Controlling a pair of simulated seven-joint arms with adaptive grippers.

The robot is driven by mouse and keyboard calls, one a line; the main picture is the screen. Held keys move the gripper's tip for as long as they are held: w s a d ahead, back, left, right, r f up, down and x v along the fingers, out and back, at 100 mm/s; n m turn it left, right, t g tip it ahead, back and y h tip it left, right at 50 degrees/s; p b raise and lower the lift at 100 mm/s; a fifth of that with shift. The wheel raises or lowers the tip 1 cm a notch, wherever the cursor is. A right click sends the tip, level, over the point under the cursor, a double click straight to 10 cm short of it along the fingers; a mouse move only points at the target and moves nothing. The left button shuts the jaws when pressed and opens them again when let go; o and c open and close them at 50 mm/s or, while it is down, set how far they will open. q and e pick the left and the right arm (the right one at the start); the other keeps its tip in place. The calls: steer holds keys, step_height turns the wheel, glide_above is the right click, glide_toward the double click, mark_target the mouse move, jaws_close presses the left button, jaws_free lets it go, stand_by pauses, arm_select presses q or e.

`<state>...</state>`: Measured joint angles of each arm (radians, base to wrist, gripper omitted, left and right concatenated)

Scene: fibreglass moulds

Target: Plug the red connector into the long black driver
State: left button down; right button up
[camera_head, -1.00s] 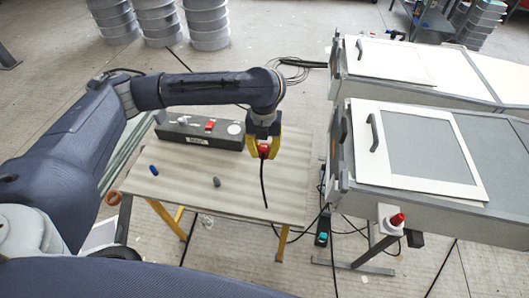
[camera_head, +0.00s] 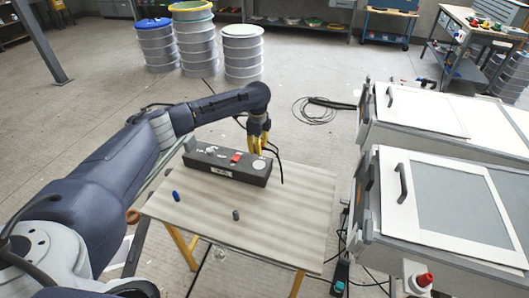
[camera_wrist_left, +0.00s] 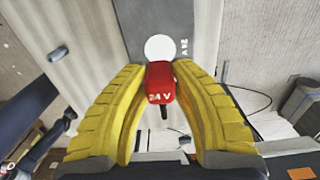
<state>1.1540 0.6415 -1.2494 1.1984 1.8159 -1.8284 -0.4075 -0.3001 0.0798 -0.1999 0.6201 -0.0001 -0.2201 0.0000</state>
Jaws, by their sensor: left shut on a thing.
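The long black driver (camera_head: 225,168) lies near the back edge of the table in the head view. Its top carries a red part (camera_head: 236,157) and a white disc (camera_head: 258,165) at the right end. My left gripper (camera_head: 258,148), with yellow fingers, is over or just behind that right end. My right gripper is not in view.
A blue piece (camera_head: 176,196) and a dark grey piece (camera_head: 236,215) lie on the table (camera_head: 290,215), whose front is mostly clear. A black cable hangs by the gripper. Large moulds with white panels (camera_head: 440,200) stand to the right.

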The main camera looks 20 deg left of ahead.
mark_target(259, 164)
arm_select(q)
steer(key=shift+d, duration=0.1)
stand_by(0.5)
steer(key=shift+f, duration=2.85)
steer(key=shift+f, duration=0.6)
stand_by(0.5)
steer(key=c, duration=1.1)
jaws_free()
steer(key=shift+r, duration=0.15)
step_height(259, 164, up, 12)
steer(key=shift+f, duration=0.15)
